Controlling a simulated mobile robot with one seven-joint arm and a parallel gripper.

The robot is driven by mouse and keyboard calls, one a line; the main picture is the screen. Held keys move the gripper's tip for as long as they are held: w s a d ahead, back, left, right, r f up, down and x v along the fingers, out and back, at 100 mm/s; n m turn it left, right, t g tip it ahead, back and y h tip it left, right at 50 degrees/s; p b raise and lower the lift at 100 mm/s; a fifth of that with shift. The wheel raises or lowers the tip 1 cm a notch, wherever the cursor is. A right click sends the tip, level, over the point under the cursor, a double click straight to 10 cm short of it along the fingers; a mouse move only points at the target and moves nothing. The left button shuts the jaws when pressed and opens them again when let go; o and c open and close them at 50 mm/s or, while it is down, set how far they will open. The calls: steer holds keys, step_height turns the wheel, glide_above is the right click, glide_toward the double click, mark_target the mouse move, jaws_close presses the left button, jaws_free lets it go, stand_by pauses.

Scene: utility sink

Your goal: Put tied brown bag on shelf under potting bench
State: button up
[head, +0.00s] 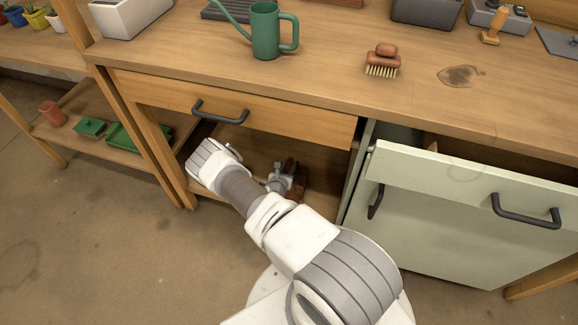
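My arm reaches under the wooden potting bench (330,72), into the opening below its drawer. My gripper (284,178) is inside that opening, small and partly hidden by my arm. A dark brown thing, likely the tied brown bag (297,186), is right at the gripper, above or on the shelf (322,178). Its tie and full shape cannot be made out. I cannot tell whether the fingers are shut on it or whether it rests on the shelf.
A drawer with a dark handle (220,112) is above the opening. A pale green cabinet (455,225) stands at right, its drawer (480,190) pulled out. A green watering can (265,32) and a brush (383,62) are on top. Green trays (125,140) sit on the left lower shelf.

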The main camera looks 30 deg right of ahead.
steer(key=o, duration=0.3)
steer(key=shift+o, duration=0.2)
steer(key=shift+r, duration=0.1)
steer(key=shift+r, duration=0.25)
steer(key=p+v, duration=0.4)
steer(key=v, duration=0.8)
steer(key=shift+a+f, duration=0.1)
